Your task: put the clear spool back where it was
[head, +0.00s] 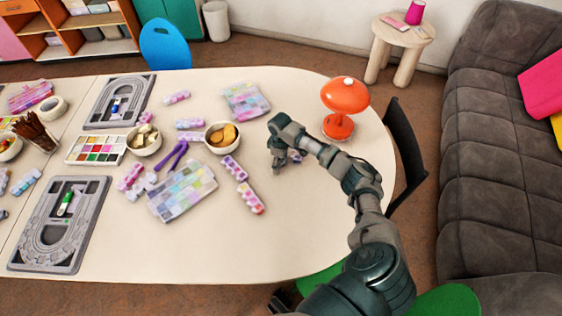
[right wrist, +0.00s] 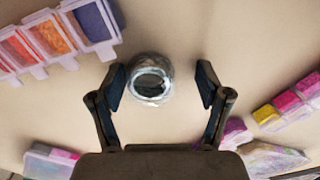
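The clear spool (right wrist: 152,78) stands on the table in the right wrist view, a see-through ring with a dark middle. My right gripper (right wrist: 162,88) is open, with one fingertip on each side of the spool. The spool is close to the left finger, and there is a wider gap to the right finger. I cannot tell whether the left finger touches it. In the head view my right gripper (head: 283,164) is low over the table, left of the orange lamp, and I cannot make out the spool there. My left gripper is not in view.
The orange lamp (head: 338,127) stands right of my gripper. A bowl of yellow-brown pieces (head: 221,137), bead boxes (head: 250,198) and a purple tool (head: 172,156) lie to its left. Grey bead boards (head: 25,256) are at the far left. The front right table is clear.

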